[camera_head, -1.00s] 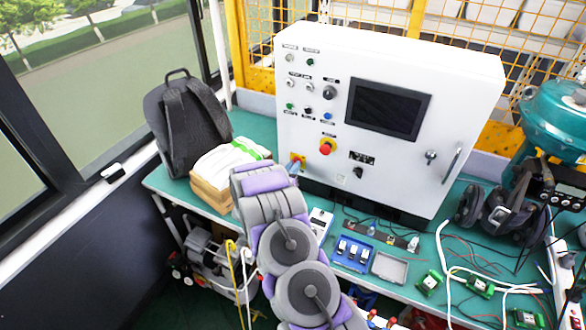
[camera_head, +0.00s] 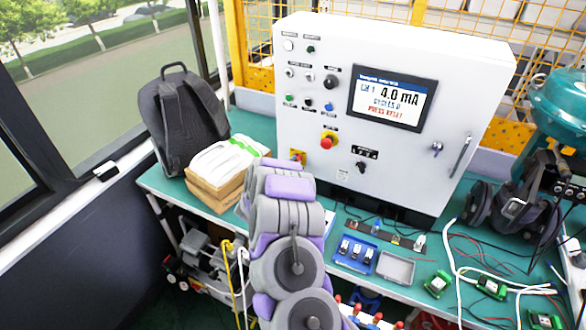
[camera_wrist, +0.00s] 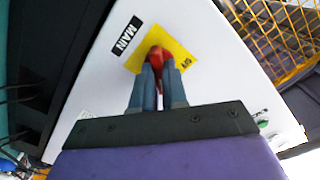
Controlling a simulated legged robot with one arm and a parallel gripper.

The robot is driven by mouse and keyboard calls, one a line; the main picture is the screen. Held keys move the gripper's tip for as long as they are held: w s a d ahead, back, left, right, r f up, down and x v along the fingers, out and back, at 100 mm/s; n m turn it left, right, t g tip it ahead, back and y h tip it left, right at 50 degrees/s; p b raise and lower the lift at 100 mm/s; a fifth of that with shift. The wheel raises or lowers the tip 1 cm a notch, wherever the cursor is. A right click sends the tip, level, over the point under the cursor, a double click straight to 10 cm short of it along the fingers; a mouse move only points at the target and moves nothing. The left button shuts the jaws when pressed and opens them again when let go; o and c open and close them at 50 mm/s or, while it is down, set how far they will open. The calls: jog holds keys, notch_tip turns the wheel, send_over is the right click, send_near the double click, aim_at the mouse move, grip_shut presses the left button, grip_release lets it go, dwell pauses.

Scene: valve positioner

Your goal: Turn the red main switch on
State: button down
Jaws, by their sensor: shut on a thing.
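The red main switch (camera_wrist: 155,54) sits on a yellow plate (camera_wrist: 183,49) beside a black label reading MAIN, in the wrist view. My gripper (camera_wrist: 157,72) is shut on the switch's red handle, its two blue-grey fingers on either side of it. The cabinet's screen (camera_head: 392,98) is lit and reads 4.0 mA, CYCLES 0, PRESS RESET.
A red emergency knob (camera_head: 327,142) and several small buttons stick out of the cabinet front near the switch. A cardboard box (camera_head: 214,190) and a backpack (camera_head: 182,115) stand to the left. A blue tray (camera_head: 355,254) and cables lie on the green bench.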

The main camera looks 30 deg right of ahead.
jog(key=shift+f+m+b, duration=0.2)
jog(key=shift+m+b, duration=0.25)
jog(key=shift+m, duration=0.15)
jog(key=c, duration=1.2)
grip_release()
jog(key=shift+r, duration=0.1)
jog(key=shift+o, duration=0.2)
jog(key=p+v, duration=0.2)
jog(key=v, duration=1.5)
jog(key=shift+s+a+p, duration=0.15)
jog(key=shift+a+p, duration=0.05)
jog(key=shift+p, duration=0.15)
